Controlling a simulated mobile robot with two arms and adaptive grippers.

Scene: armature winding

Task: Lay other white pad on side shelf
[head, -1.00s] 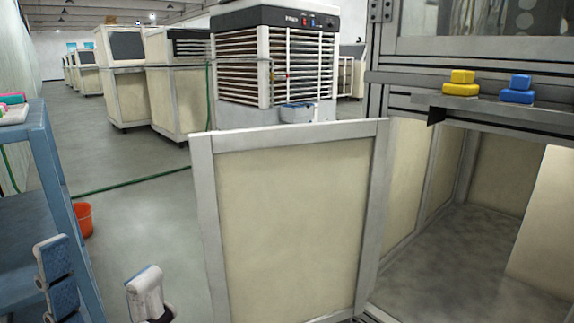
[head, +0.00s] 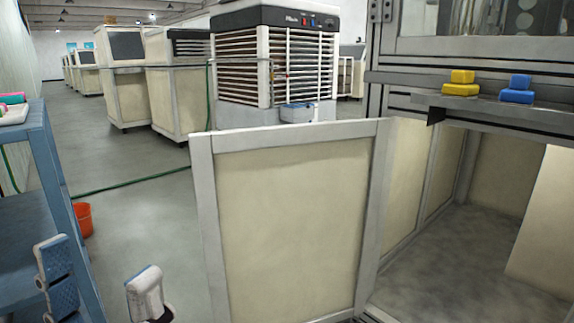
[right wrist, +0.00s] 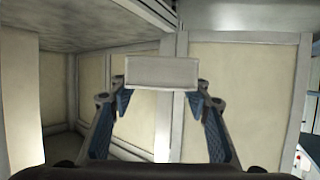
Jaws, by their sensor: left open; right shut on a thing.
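In the right wrist view, a white-grey rectangular pad (right wrist: 162,73) sits between the fingertips of my right gripper (right wrist: 160,92), which is shut on it. The pad is held clear of the panels behind it. My right gripper does not show in the head view. My left gripper (head: 104,285) is open and empty at the lower left of the head view, with its fingers wide apart. A blue shelf unit (head: 45,150) stands at the left edge, beyond the left gripper. White, pink and teal items (head: 13,105) lie on its top, partly cut off.
A framed cream door panel (head: 290,230) stands at the centre, beside an open cabinet bay (head: 450,260). Yellow blocks (head: 461,84) and blue blocks (head: 517,90) sit on the ledge above. An orange bucket (head: 83,219) stands on the floor.

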